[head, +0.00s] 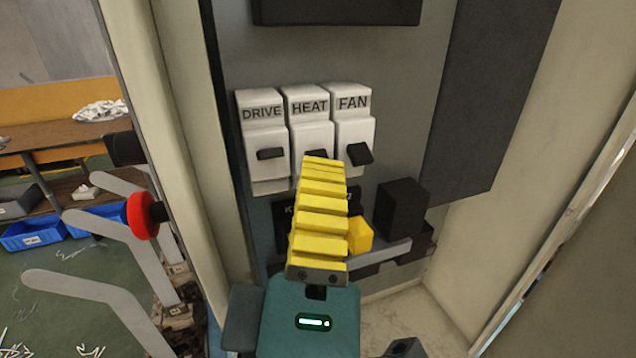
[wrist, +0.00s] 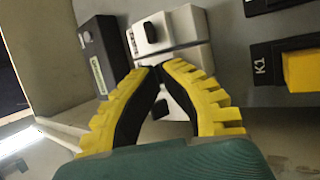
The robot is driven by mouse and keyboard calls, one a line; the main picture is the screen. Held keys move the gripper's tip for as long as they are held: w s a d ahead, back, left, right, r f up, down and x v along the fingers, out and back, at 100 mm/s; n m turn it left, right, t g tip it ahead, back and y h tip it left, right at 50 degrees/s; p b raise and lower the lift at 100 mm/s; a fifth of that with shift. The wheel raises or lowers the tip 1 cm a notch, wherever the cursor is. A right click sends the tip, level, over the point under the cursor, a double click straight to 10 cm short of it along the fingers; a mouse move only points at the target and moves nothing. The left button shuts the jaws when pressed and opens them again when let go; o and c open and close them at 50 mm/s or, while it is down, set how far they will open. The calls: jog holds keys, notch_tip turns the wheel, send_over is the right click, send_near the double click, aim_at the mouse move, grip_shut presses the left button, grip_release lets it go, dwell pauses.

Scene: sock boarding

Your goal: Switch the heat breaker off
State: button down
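The HEAT breaker (head: 308,130) is the middle of three white breakers in the cabinet. Its black lever (head: 316,154) shows just above my fingertips and is partly hidden by them. My gripper (head: 324,162) has yellow ribbed fingers that reach up to the lower part of this breaker. In the wrist view, the finger pads of my gripper (wrist: 157,70) meet at the tips, with nothing visible between them. Whether the tips touch the lever cannot be told.
The DRIVE breaker (head: 264,130) is left of HEAT and the FAN breaker (head: 353,125) right, each with a black lever. A black device with a yellow block (head: 359,236) sits below. Cabinet walls stand on both sides. A red knob (head: 141,215) is outside at left.

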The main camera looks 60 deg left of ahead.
jog(key=c, duration=1.2)
grip_release()
jog(key=shift+w+a, duration=0.1)
jog(key=v, duration=0.7)
jog(key=shift+d, duration=0.25)
jog(key=shift+f, duration=0.15)
